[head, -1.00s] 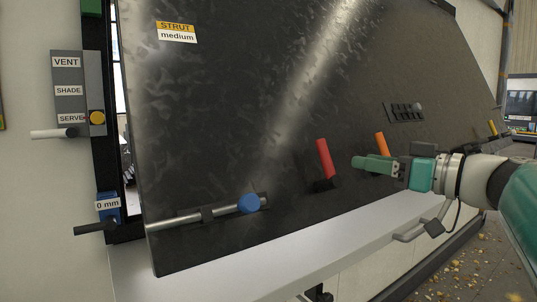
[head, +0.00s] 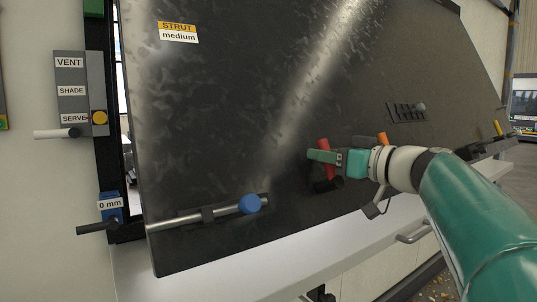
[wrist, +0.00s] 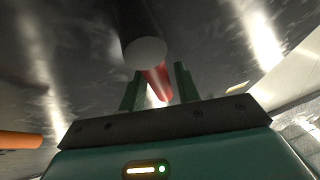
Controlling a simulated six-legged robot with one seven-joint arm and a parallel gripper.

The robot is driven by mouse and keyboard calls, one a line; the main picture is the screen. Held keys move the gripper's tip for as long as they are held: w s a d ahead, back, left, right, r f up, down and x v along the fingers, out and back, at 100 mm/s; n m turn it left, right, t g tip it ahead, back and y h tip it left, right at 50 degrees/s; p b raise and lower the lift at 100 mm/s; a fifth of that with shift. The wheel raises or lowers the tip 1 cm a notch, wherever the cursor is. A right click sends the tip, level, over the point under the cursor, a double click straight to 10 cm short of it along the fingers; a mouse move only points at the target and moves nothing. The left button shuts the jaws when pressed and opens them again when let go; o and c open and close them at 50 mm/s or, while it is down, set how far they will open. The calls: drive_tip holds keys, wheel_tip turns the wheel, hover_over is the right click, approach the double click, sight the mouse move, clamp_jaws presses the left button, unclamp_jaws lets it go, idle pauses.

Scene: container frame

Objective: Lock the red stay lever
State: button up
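The red stay lever (head: 323,145) stands on the lower part of the dark tilted panel, with a black base (head: 326,186) below it. My gripper (head: 312,156) is in front of the lever and hides its middle in the head view. In the wrist view the two green fingers (wrist: 158,88) stand apart, with part of the red lever (wrist: 158,78) showing between them. I cannot tell whether they touch it. A dark cylinder with a grey end face (wrist: 146,50) lies just beyond the fingers.
An orange lever (head: 383,139) is right of my gripper, and it appears at left in the wrist view (wrist: 18,140). A blue-knobbed bar (head: 249,204) is lower left on the panel. A light ledge (head: 290,245) runs below. The panel's left middle is clear.

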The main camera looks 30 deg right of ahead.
clamp_jaws()
drive_tip(key=shift+d+m, duration=0.1)
drive_tip(key=shift+m, duration=0.2)
drive_tip(key=s+d+f+m+g+h, duration=0.1)
drive_tip(key=m+h, duration=0.4)
drive_tip(key=m, duration=0.6)
drive_tip(key=s+d+f+m+g+h, duration=0.1)
drive_tip(key=d+f+m+g+h, duration=0.2)
drive_tip(key=m, duration=0.8)
drive_tip(key=shift+s+d+f+h, duration=0.3)
drive_tip(key=shift+d+f+h, duration=0.5)
drive_tip(key=shift+h, duration=0.4)
drive_tip(key=shift+m, duration=0.3)
drive_tip(key=shift+o, duration=1.4)
unclamp_jaws()
drive_tip(key=shift+r, duration=0.1)
